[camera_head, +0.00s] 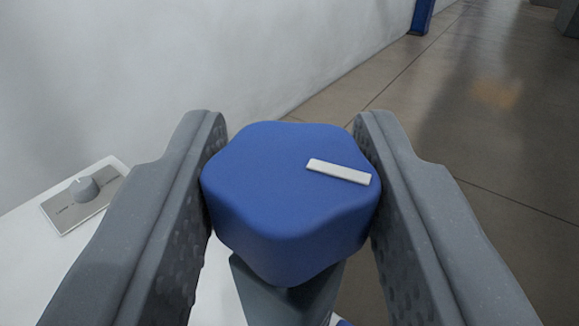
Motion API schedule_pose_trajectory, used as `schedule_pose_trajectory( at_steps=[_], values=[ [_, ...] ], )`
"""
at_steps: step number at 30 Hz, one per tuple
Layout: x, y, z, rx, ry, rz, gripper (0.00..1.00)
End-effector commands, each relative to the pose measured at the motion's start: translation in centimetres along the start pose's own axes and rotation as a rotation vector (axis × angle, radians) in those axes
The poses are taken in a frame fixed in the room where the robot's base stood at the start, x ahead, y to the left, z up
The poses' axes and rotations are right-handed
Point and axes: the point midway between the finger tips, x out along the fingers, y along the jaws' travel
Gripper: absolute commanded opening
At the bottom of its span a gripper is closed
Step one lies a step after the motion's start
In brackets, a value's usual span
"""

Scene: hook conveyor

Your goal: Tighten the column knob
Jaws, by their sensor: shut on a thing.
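The column knob (270,195) is a blue, lobed knob with a white bar mark on its top face, toward the right. It sits on a dark grey stem, partly seen below it. My gripper (290,165) has one grey finger on each side of the knob. Both fingers touch its sides and are shut on it. The white mark points roughly right and slightly down in the picture. The fingers hide parts of the knob's left and right sides.
A small grey dial (87,189) on a light plate sits on a white surface at the left. A pale wall (200,50) stands behind. Tiled floor (480,120) lies open at the right. A blue post (421,16) stands far back.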

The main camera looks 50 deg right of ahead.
Motion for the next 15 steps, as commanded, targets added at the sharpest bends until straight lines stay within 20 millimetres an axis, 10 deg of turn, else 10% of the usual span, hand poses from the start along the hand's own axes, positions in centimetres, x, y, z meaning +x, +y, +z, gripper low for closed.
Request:
schedule_pose_trajectory(
  at_steps=[15],
  values=[
    [-0.08, 0.07, -0.05, -0.003, 0.004, 0.053, 0.12]
  ],
)
